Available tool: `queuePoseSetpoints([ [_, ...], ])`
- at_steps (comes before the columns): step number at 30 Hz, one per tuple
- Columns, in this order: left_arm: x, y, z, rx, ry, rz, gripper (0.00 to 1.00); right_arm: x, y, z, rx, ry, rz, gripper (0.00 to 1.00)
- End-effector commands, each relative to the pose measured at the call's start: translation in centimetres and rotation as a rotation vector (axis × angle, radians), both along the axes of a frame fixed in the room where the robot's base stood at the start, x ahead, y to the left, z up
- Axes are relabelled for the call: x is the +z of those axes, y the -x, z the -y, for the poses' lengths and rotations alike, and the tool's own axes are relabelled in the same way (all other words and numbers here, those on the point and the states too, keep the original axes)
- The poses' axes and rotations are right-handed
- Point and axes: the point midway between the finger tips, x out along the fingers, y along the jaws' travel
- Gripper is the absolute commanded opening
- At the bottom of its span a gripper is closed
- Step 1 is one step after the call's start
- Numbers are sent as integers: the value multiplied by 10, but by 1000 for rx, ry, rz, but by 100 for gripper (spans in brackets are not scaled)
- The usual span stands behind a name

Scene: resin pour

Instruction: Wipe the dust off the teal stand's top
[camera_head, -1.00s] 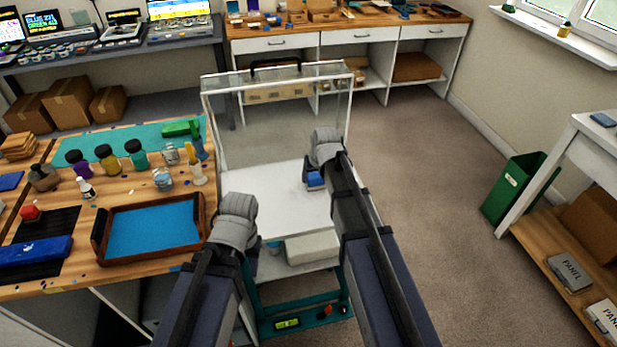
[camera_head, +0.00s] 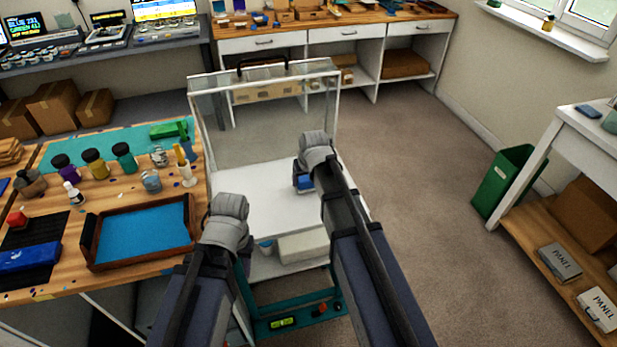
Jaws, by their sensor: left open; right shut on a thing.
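The teal stand (camera_head: 290,318) has a teal lower frame, a white top (camera_head: 262,205) and a clear panel (camera_head: 265,125) standing behind the top. My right gripper (camera_head: 304,184) is over the right part of the white top, shut on a small blue block-like thing (camera_head: 304,181). Whether this blue thing touches the top cannot be told. My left gripper (camera_head: 238,250) is open at the stand's near left side, by the workbench; its fingers are mostly hidden behind its wrist. My arms cover part of the stand. I cannot make out dust on the top.
The wooden workbench (camera_head: 115,275) at left holds a brown tray (camera_head: 92,250) with a blue inside, several bottles and cups. A green bin (camera_head: 503,182) and a white shelf unit (camera_head: 548,150) stand at right. Carpet (camera_head: 420,200) is clear between.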

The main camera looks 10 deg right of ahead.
Motion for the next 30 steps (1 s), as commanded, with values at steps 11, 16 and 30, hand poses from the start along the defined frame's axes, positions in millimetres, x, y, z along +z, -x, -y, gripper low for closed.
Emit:
queuePoseSetpoints([
  [11, 1, 0, 0, 0, 0, 0, 44, 1, 1, -29, 4, -6, -2, 17],
  [16, 1, 0, 0, 0, 0, 0, 44, 1, 1, -30, 3, -5, -1, 17],
  [30, -1, 0, 0, 0, 0, 0, 44, -1, 1, -64, 4, -5, -1, 17],
])
